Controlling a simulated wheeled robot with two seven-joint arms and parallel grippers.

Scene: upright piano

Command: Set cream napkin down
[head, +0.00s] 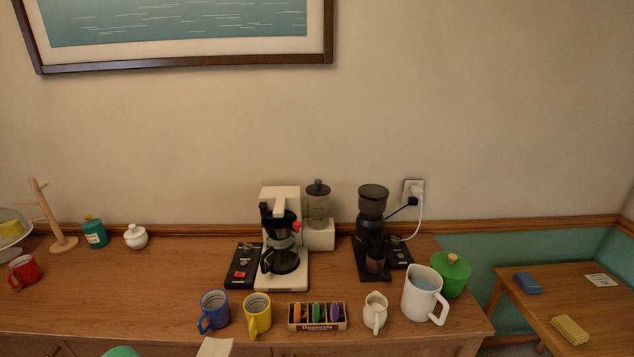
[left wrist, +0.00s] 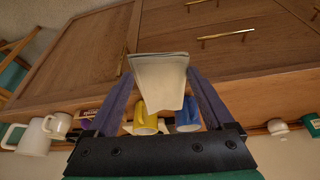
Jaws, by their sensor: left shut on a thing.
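The cream napkin (left wrist: 160,78) is a folded pale block between the two dark fingers of my left gripper (left wrist: 162,92) in the left wrist view. The gripper is shut on it. In the head view the napkin (head: 215,346) shows at the bottom edge, in front of the blue mug and the yellow mug. The fingers are not clearly seen there. My right gripper is in neither view.
The wooden counter (head: 180,275) holds a blue mug (head: 213,312), a yellow mug (head: 257,315), a labelled box (head: 317,322), a small creamer (head: 375,311) and a white pitcher (head: 418,297). A coffee maker (head: 298,275) stands behind. Counter left of the blue mug is clear.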

